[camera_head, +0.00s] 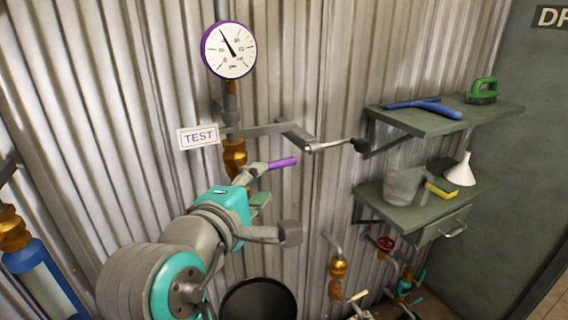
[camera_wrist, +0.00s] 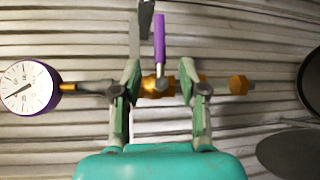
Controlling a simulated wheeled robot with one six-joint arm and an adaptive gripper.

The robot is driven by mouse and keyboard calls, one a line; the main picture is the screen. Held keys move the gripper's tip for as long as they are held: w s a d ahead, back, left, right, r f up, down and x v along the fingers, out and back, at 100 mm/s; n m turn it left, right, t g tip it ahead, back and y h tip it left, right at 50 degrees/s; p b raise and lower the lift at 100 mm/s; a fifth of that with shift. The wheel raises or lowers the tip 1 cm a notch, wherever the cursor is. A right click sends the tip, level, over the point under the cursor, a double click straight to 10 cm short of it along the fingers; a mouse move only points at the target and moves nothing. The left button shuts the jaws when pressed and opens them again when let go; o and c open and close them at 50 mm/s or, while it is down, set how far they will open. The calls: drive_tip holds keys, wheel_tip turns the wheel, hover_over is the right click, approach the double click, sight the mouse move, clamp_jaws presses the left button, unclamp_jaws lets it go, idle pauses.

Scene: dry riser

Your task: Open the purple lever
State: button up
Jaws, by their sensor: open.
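The purple lever (camera_head: 282,163) sits on a brass valve (camera_head: 234,157) on the vertical pipe below the purple-rimmed gauge. In the head view it sticks out to the right, across the pipe. In the wrist view the purple lever (camera_wrist: 159,38) points up from its pivot on the brass valve (camera_wrist: 155,86). My gripper (camera_head: 261,184) is open in front of the valve. In the wrist view my gripper (camera_wrist: 160,78) has one finger on each side of the lever's pivot, with nothing clamped. Whether a finger touches the valve is unclear.
A TEST sign (camera_head: 198,135) and a grey bracket arm (camera_head: 262,130) sit just above the lever. The gauge (camera_head: 229,50) is higher up. Shelves (camera_head: 440,118) with tools stand right. More valves (camera_head: 338,268) sit low right. A blue cylinder (camera_head: 45,285) stands left.

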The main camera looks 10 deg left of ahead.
sight(278, 166)
drive_tip(key=x, duration=1)
drive_tip(key=shift+w+d, duration=0.15)
drive_tip(key=shift+w, duration=0.2)
clamp_jaws()
